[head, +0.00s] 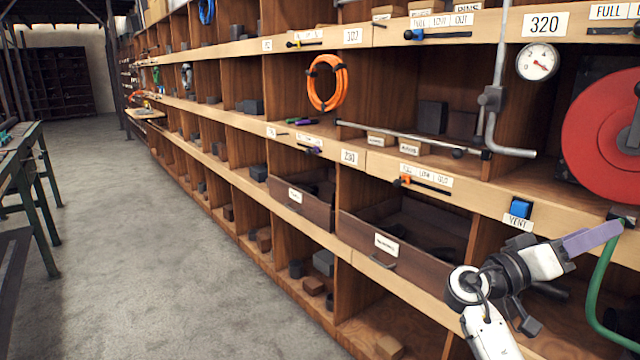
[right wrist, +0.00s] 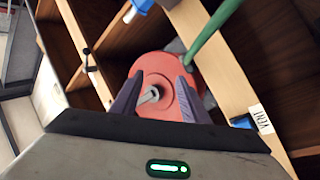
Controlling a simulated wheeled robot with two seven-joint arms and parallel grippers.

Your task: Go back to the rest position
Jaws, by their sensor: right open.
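My right gripper (head: 618,228) is at the lower right of the head view, in front of the shelf and below the red reel (head: 588,135). One purple finger shows clearly there, close to the green hose (head: 597,275); I cannot tell whether they touch. In the right wrist view both purple fingers of my right gripper (right wrist: 161,80) are apart with nothing between them. The red reel's face (right wrist: 155,65) and grey hub (right wrist: 150,95) show beyond them, and the green hose (right wrist: 213,30) passes above right. My left gripper is in neither view.
A long wooden shelf (head: 400,155) runs along the right. A grey pipe (head: 500,75) and a gauge (head: 537,62) stand before it. A green-legged bench (head: 45,185) stands left. The floor (head: 150,250) between is clear.

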